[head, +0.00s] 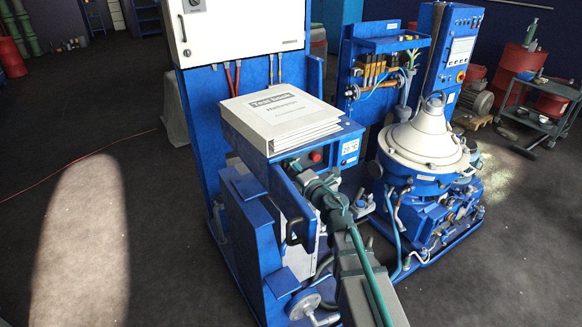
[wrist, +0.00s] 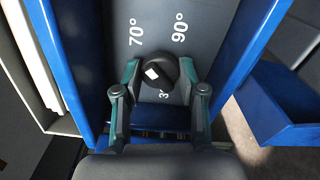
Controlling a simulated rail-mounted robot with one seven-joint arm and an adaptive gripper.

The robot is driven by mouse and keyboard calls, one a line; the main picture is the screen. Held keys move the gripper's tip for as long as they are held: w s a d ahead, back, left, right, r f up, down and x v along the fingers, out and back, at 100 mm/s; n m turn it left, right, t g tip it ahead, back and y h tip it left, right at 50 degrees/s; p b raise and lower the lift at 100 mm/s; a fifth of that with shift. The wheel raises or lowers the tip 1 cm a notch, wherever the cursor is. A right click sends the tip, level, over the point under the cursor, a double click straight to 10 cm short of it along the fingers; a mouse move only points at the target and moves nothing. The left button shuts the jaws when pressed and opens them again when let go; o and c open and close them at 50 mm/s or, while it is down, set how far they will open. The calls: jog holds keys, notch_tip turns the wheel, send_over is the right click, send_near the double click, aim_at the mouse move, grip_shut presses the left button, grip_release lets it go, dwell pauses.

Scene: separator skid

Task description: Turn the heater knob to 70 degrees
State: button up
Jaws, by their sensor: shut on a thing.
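The heater knob (wrist: 160,66) is round and black with a white mark (wrist: 152,73) on its face. It sits on a grey panel (wrist: 204,50) between blue side walls in the wrist view. My gripper (wrist: 158,72) has one finger on each side of the knob and is shut on it. Printed labels 70° (wrist: 136,32) and 90° (wrist: 180,28) show above the knob, to the left and right. Another label below it is partly hidden. In the head view the knob is hidden behind the blue cabinet and my arm.
Blue walls (wrist: 60,60) (wrist: 246,60) stand close on both sides of my gripper. In the head view, white binders (head: 281,120) lie on the blue cabinet, near a red button (head: 315,155) and a small display (head: 350,147). The separator (head: 424,138) stands to the right.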

dwell(0.3)
jog(key=o, duration=1.1)
jog(key=shift+o, duration=0.2)
jog(key=v, duration=0.7)
jog(key=shift+s, duration=0.25)
jog(key=shift+d, duration=0.2)
